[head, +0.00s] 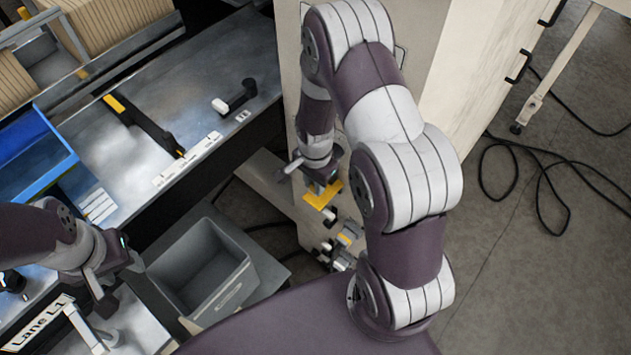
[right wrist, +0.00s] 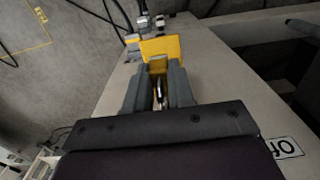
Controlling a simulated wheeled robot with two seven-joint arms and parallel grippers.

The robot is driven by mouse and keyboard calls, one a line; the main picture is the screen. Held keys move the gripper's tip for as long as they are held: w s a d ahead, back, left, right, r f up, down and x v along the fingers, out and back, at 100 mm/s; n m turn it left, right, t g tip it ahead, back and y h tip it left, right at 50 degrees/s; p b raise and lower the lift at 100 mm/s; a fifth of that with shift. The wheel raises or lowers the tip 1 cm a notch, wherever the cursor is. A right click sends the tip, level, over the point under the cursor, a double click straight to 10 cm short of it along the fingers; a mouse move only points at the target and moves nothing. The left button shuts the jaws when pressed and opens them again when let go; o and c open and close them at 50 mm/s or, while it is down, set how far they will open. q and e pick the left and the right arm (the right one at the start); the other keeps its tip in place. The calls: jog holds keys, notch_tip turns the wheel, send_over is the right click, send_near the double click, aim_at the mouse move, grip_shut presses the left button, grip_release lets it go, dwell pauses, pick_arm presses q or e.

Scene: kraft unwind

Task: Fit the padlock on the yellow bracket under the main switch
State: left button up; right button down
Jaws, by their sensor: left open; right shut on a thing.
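The yellow bracket (head: 323,196) sticks out from the pale cabinet front; it also shows in the right wrist view (right wrist: 161,46), just beyond my right fingertips. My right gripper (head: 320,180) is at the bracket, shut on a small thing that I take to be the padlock. In the right wrist view a thin metallic part of the padlock (right wrist: 159,93) shows between the fingers (right wrist: 159,84); most of it is hidden. I cannot tell whether it touches or passes through the bracket. The main switch is not clearly visible. My left gripper (head: 116,285) is open and empty at lower left.
Grey and yellow fittings (head: 347,234) sit on the cabinet below the bracket. A grey bin (head: 205,270) stands left of them. A metal bench (head: 185,100) carries a black-and-yellow tool (head: 143,125) and a blue tray (head: 35,150). Cables (head: 545,150) lie on the floor at right.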

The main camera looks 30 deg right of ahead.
dwell(0.6)
jog(key=shift+w, duration=0.15)
dwell(0.3)
jog(key=shift+s+f, duration=0.3)
dwell(0.3)
jog(key=shift+w+r+p, duration=0.3)
jog(key=shift+r+p, duration=0.5)
jog(key=shift+p, duration=0.2)
notch_tip(320, 180, up, 2)
jog(key=shift+s+r+p, duration=0.1)
jog(key=shift+p, duration=0.7)
jog(key=shift+r+p, duration=0.65)
jog(key=shift+r, duration=0.05)
